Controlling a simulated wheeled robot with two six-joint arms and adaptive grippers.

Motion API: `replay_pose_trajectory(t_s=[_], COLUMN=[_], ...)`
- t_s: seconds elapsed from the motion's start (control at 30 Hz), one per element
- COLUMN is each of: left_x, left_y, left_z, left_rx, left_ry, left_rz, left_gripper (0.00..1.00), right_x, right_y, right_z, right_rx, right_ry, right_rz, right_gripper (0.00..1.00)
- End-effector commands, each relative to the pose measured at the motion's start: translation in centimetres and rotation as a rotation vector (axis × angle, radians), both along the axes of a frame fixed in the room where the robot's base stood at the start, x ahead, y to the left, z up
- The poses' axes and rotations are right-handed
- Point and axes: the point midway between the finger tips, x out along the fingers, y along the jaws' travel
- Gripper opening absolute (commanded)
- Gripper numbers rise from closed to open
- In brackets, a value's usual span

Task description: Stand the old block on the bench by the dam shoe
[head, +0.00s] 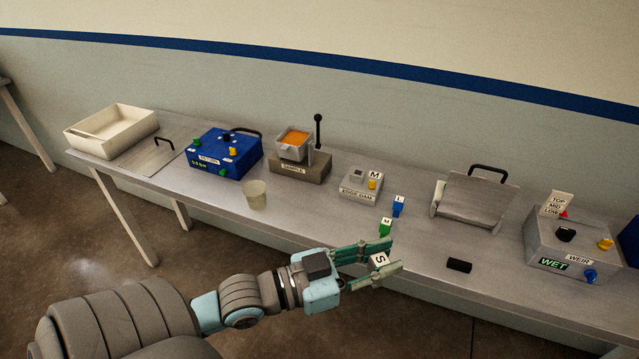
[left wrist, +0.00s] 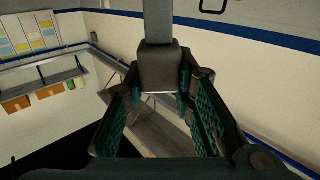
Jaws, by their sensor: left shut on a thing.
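My left gripper (head: 388,256) is shut on a small block with a white S label (head: 380,260), near the bench's front edge. The label faces up at a tilt; the fingers hide most of the block's body. In the left wrist view, a dark grey shape (left wrist: 160,68) shows between the green fingers, but I cannot tell if it is the block. The dam shoe, a grey box marked EDGE DAM (head: 357,193), stands on the bench (head: 315,215) beyond the gripper. It carries an M sign and a yellow knob. My right gripper is not in view.
A green M block (head: 385,227) and a blue L block (head: 398,206) stand right of the dam shoe. A black block (head: 459,266) lies near the front edge. A cup (head: 255,195) stands left. The grey weir box (head: 570,250) is right. Bare bench lies between the cup and the dam shoe.

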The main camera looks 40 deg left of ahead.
Motion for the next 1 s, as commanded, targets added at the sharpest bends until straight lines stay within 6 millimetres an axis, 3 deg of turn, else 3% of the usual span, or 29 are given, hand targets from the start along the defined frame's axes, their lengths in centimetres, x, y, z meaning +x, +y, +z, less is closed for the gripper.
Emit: replay_pose_trajectory(t_s=[0.17, 0.27, 0.37, 0.5, 0.63, 0.77, 0.87, 1.0], left_x=[4.2, 8.3, 12.6, 17.2, 19.0, 19.4, 19.5, 19.4], left_y=[2.2, 5.2, 9.5, 16.4, 21.2, 23.6, 24.0, 23.9], left_z=[-3.1, -4.7, -5.3, -3.8, -1.7, -0.6, -2.2, -7.6], left_rx=[0.002, 0.006, 0.008, 0.007, 0.01, 0.013, 0.015, 0.016], left_ry=[-0.005, -0.01, -0.012, -0.011, -0.008, -0.002, 0.003, 0.008], left_rz=[0.073, 0.175, 0.322, 0.561, 0.733, 0.82, 0.837, 0.835], left_gripper=[0.0, 0.0, 0.0, 0.0, 0.0, 0.0, 0.0, 0.0], right_x=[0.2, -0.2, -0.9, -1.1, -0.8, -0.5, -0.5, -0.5], right_y=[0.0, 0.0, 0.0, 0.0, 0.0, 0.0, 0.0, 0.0], right_z=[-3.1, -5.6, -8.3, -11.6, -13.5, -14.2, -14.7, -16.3], right_rx=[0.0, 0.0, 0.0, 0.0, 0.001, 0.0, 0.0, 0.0], right_ry=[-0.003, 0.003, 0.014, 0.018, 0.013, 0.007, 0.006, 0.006], right_rz=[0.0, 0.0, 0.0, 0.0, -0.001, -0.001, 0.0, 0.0], right_gripper=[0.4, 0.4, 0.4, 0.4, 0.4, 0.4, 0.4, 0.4])
